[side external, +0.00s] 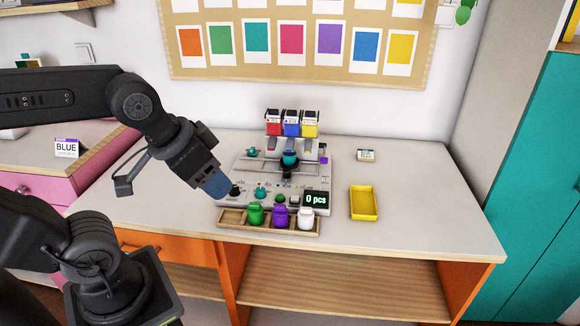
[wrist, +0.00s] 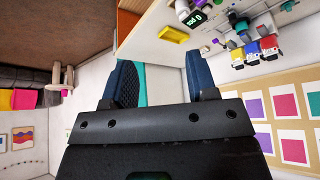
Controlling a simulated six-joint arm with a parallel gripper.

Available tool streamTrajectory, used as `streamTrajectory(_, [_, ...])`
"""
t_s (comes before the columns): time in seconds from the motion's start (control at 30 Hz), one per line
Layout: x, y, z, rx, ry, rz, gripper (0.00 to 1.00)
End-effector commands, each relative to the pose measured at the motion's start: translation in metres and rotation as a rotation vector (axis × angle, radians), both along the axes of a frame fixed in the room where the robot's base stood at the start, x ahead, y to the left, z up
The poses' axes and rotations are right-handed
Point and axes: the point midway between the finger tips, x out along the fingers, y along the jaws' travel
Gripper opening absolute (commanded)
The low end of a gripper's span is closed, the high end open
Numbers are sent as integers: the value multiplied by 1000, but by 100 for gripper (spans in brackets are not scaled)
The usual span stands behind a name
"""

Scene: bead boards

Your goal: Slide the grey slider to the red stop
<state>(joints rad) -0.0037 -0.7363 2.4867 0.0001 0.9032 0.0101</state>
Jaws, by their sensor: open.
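The grey console (side external: 226,203) stands on the light worktop, with several small dark and teal knobs on its face. I cannot tell which small part is the grey slider, and I cannot make out the red stop. My gripper (side external: 216,189) has blue fingers and is at the console's left side, close to a black knob (side external: 235,190); I cannot tell if they touch. In the wrist view my gripper (wrist: 160,68) has its two fingers apart with nothing between them. The console is only partly in the wrist view, at the upper right.
A wooden tray (side external: 228,224) with green, purple and white jars lies before the console. A display (side external: 316,198) reads 0 pcs. Red, blue and yellow containers (side external: 291,123) stand at the back.

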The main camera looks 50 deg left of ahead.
Motion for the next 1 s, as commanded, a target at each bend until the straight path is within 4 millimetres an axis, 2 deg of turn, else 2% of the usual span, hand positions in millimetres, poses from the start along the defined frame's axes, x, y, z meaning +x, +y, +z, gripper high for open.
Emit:
streamTrajectory(0.17, [37,11,18,42,51,-42,53])
streamTrajectory(0.37, [111,39,35,111,145,-142,53])
streamTrajectory(0.53, [176,73,30,152,227,-237,53])
streamTrajectory(0.67, [223,105,13,171,288,-311,53])
streamTrajectory(0.77, [256,132,-7,179,332,-371,53])
streamTrajectory(0.9, [294,171,-45,181,390,-456,53])
streamTrajectory(1.0, [313,197,-73,178,424,-512,53])
